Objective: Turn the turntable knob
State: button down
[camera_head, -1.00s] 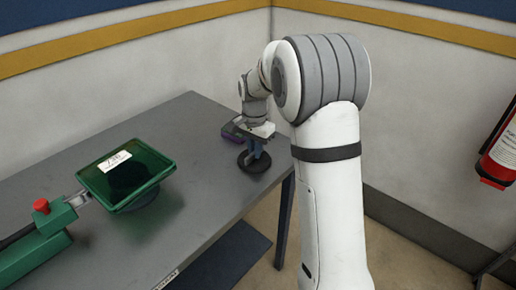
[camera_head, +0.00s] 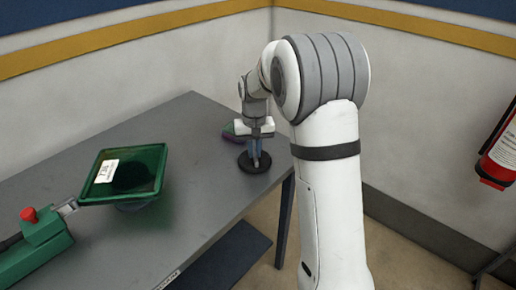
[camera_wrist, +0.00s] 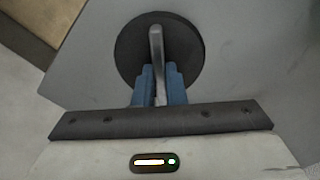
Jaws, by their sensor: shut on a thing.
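The turntable knob is a dark round disc (camera_wrist: 190,38) with a grey upright bar handle (camera_wrist: 156,45) across it, on the grey table near its right edge. It also shows in the head view (camera_head: 246,165), below my gripper (camera_head: 257,160). In the wrist view, the blue fingers of my gripper (camera_wrist: 160,85) are shut on the near part of the handle. A green tray-like turntable part (camera_head: 140,195) with a white label sits tilted at the left of the table, joined to a green base (camera_head: 40,248) with a red button (camera_head: 29,215).
The grey table (camera_head: 215,215) has clear space between the tray and the knob. Walls stand behind, and a red fire extinguisher (camera_head: 500,155) hangs at the right.

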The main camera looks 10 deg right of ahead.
aim_at(254, 152)
jog(key=shift+s+f+n, duration=0.2)
jog(key=shift+n, duration=0.2)
jog(key=c, duration=1.5)
grip_release()
jog(key=shift+r, duration=0.15)
jog(key=shift+w+r, duration=0.1)
jog(key=shift+r, duration=0.3)
notch_tip(254, 152, up, 7)
jog(key=shift+r, duration=0.1)
